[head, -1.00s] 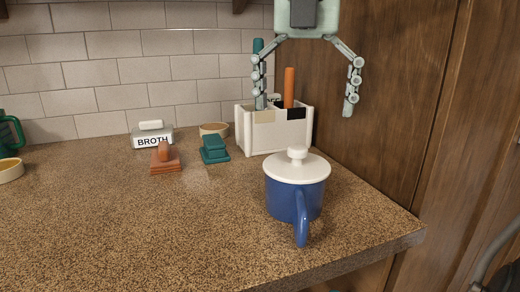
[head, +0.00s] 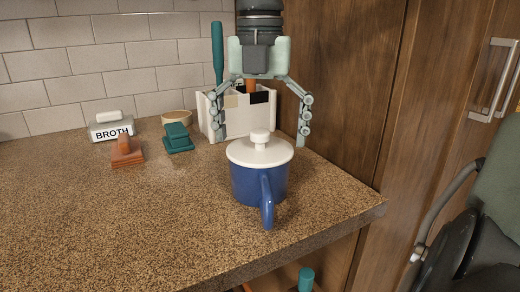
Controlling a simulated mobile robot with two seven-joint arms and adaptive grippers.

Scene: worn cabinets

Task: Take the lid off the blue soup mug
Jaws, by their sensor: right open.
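The blue soup mug (head: 258,184) stands upright on the speckled counter near its right corner, its handle toward me. The white lid (head: 260,151) with a round knob (head: 260,136) sits on top of the mug. My right gripper (head: 260,141) comes down from above, open and empty. In the picture its two fingers hang on either side of the lid's knob, spread wide; how far it is from the lid in depth I cannot tell. My left gripper is not in view.
A white holder (head: 209,122) with utensils stands behind the mug. The counter's front left is clear. Wooden cabinets (head: 345,80) rise at right.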

